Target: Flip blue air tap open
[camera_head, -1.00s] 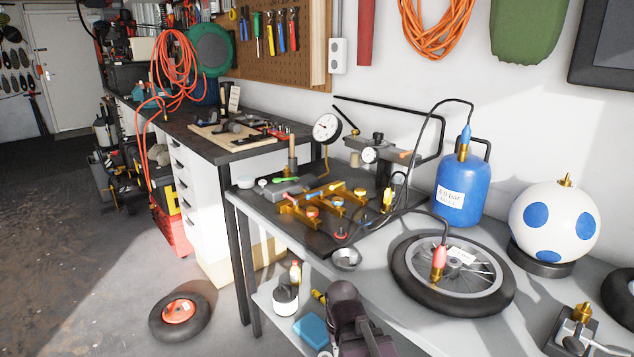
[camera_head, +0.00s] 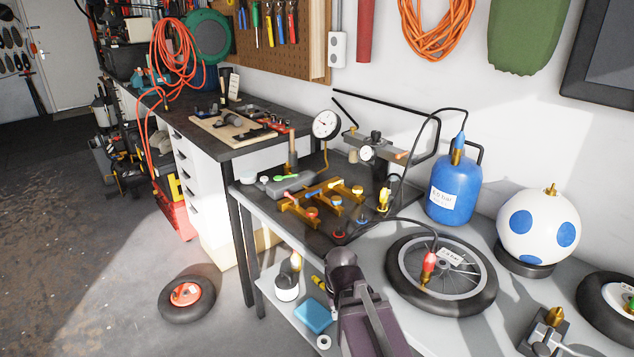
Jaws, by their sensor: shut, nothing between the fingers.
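A brass manifold of air taps (camera_head: 299,211) sits on the dark mat at the left end of the grey bench. It carries several small coloured parts. A light blue handle (camera_head: 314,191) shows on its upper side, lying along the bar; at this size I cannot tell whether it is open or shut. A blue ring (camera_head: 362,221) lies on the mat to the right of the manifold. My arm rises from the bottom edge, its dark rounded end in front of the bench, below and right of the manifold. No gripper fingers show.
A pressure gauge (camera_head: 326,125) stands behind the manifold. Black hoses run from the mat to the bottle and wheel.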

